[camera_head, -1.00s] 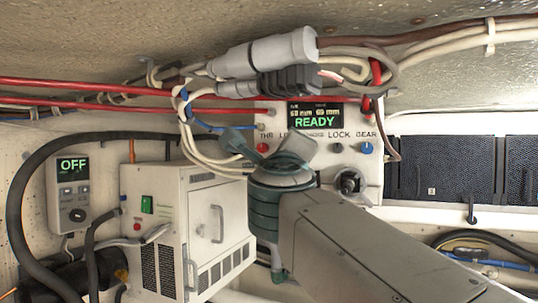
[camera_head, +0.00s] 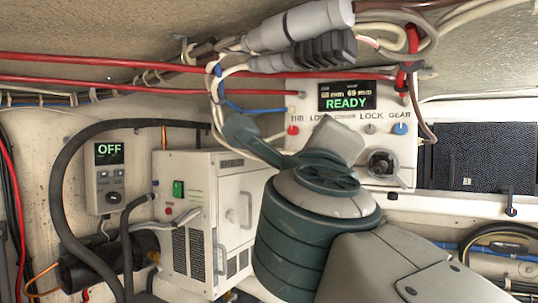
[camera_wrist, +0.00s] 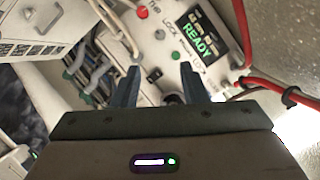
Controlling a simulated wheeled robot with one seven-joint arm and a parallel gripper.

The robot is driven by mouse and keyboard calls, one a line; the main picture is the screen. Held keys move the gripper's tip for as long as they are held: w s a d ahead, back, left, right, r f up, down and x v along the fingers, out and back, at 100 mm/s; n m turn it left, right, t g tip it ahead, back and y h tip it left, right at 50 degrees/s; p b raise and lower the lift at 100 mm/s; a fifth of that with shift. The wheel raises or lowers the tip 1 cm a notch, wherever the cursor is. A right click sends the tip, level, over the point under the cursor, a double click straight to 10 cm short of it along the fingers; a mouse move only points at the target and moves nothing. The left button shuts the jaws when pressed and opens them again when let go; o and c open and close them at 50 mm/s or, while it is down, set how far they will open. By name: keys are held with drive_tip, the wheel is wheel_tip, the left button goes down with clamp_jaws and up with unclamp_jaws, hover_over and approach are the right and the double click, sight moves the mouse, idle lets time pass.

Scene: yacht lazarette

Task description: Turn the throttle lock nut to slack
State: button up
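The white control panel (camera_head: 300,100) shows READY on its display (camera_head: 347,96). Below are the labels THR, LOCK, LOCK and GEAR. A red knob (camera_head: 292,130) sits under THR and a blue one (camera_head: 399,128) under GEAR. The gear-side lock nut (camera_head: 370,129) is grey. The throttle lock nut is hidden behind my arm in the head view. In the wrist view it appears to be the small grey nut (camera_wrist: 160,34) beside the red knob (camera_wrist: 142,12). My gripper (camera_wrist: 160,78) is open and empty, its fingertips pointing toward the panel, apart from this nut.
Red and white cables with grey connectors (camera_head: 300,25) hang over the panel. A dark round fitting (camera_head: 382,163) juts from its lower right. A white cabinet (camera_head: 185,215) with handles stands left of my arm. A controller showing OFF (camera_head: 109,175) hangs on the left wall.

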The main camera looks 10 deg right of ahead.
drive_tip(key=w+a+f+n+y+b, duration=0.1)
drive_tip(key=w+a+f+n+y, duration=0.15)
drive_tip(key=f+n+y, duration=0.35)
drive_tip(key=w+a+f+n+y, duration=0.2)
drive_tip(key=a+f+n, duration=0.15)
drive_tip(key=n, duration=0.45)
wheel_tip(320, 180, down, 16)
drive_tip(key=n+g+y+b, duration=0.1)
drive_tip(key=n+g+y, duration=0.1)
drive_tip(key=n+g, duration=0.5)
drive_tip(key=s+d+f+n+g+h, duration=0.2)
drive_tip(key=s+f, duration=0.4)
drive_tip(key=f, duration=0.5)
drive_tip(key=s+d+f+n+g+h+b, duration=0.1)
drive_tip(key=s+d+f+n+g, duration=0.3)
drive_tip(key=f, duration=0.8)
drive_tip(key=s+d+g+h, duration=0.1)
drive_tip(key=s+d+g, duration=0.1)
drive_tip(key=d, duration=0.1)
drive_tip(key=shift+d+n+g, duration=0.3)
drive_tip(key=shift+n+g, duration=0.1)
